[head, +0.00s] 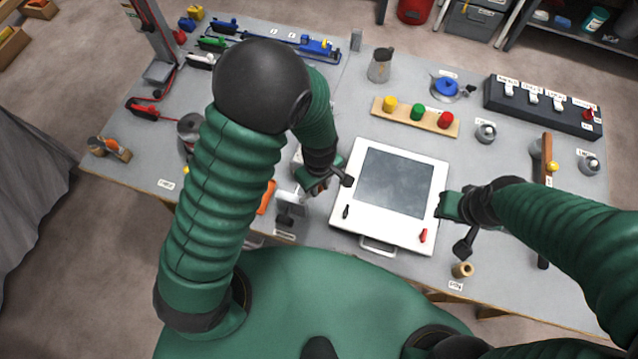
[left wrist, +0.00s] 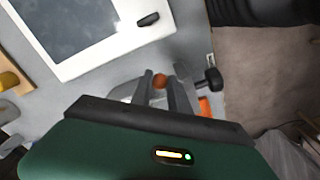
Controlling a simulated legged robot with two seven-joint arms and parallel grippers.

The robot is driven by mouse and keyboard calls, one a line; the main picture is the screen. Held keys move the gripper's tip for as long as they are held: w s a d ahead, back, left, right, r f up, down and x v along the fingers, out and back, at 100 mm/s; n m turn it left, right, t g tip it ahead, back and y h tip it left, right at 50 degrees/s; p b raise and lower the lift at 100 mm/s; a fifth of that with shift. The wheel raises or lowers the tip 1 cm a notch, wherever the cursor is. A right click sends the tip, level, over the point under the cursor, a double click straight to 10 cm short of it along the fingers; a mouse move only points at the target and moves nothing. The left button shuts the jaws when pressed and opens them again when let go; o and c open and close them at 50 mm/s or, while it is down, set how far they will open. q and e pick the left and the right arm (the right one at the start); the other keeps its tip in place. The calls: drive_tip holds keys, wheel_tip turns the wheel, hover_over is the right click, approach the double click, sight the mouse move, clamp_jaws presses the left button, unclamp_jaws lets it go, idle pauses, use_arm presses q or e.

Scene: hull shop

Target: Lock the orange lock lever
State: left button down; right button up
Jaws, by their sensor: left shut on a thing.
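My left gripper (head: 316,188) is just left of the white framed panel, low over the grey bench. In the left wrist view its two fingers (left wrist: 161,92) are closed about a small orange-red knob (left wrist: 159,80), which looks like an end of the orange lever. A longer orange piece (head: 266,197) shows left of this gripper in the head view. It also shows beside the fingers in the left wrist view (left wrist: 204,105). The fittings around it are partly hidden by my left arm. My right gripper (head: 462,222) is at the panel's right side, and its finger opening is unclear.
The white panel (head: 433,190) with a grey window lies on the bench right of my left gripper. A dark knob (left wrist: 212,80) stands close beside the fingers. A wooden strip (head: 380,112) with coloured buttons and a switch box (head: 520,105) sit farther back.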

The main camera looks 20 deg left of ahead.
use_arm(q)
drive_tip(key=shift+w+a, duration=0.15)
drive_tip(key=shift+a, duration=0.05)
drive_tip(key=shift+d, duration=0.2)
drive_tip(key=shift+m, duration=0.3)
drive_tip(key=shift+s+d+m+p, duration=0.25)
drive_tip(key=shift+s+m, duration=0.5)
drive_tip(key=shift+m, duration=1)
drive_tip(key=shift+s+d+m+p, duration=0.25)
drive_tip(key=shift+s+m, duration=0.55)
drive_tip(key=shift+m, duration=0.9)
drive_tip(key=shift+s+d+m+p, duration=0.15)
drive_tip(key=shift+s+m+p, duration=0.4)
drive_tip(key=shift+m, duration=1.2)
drive_tip(key=shift+s, duration=0.25)
